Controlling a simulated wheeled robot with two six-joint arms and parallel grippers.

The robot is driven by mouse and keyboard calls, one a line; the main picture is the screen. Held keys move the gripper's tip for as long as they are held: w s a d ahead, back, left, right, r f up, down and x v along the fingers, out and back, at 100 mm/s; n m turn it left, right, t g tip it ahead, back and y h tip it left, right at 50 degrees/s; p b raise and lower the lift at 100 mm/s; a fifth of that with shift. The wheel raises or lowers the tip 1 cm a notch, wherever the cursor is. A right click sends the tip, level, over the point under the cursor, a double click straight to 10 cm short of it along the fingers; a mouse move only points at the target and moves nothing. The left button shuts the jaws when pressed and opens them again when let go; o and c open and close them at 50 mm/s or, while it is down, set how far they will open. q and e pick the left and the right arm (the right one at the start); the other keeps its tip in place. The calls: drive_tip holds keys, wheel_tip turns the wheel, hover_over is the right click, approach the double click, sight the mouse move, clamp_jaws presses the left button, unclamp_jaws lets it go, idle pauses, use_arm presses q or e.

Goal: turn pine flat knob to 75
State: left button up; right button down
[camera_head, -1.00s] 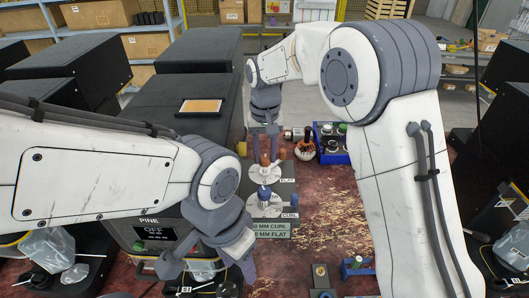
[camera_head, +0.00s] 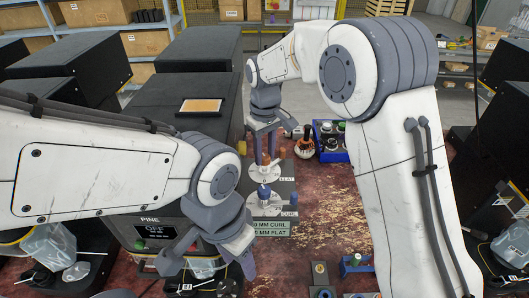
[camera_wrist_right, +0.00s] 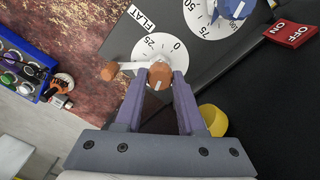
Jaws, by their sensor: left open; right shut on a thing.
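The flat dial (camera_head: 263,172) is a white disc with an orange-brown knob, on the panel beside the black PINE machine (camera_head: 155,232). My right gripper (camera_head: 266,156) is shut on this flat knob (camera_wrist_right: 160,76) from above. In the right wrist view the dial (camera_wrist_right: 150,48) shows 0 and 25 beside the FLAT label, and a pale bar runs from the knob to an orange-brown end piece (camera_wrist_right: 108,71). The knob's exact setting cannot be read. My left gripper (camera_head: 209,263) is open and empty, low in front of the PINE machine.
The curl dial with its blue knob (camera_head: 264,192) sits just nearer than the flat dial. A red on/off switch (camera_wrist_right: 290,33) and a yellow part (camera_wrist_right: 214,120) are near the right gripper. A blue tray of bottles (camera_head: 331,140) stands behind.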

sight(265, 156)
idle(0.3)
drive_tip(key=c, duration=0.5)
unclamp_jaws()
wheel_tip(265, 156, up, 11)
drive_tip(key=b, duration=0.2)
drive_tip(key=shift+f+b, duration=0.2)
drive_tip(key=shift+b, duration=0.1)
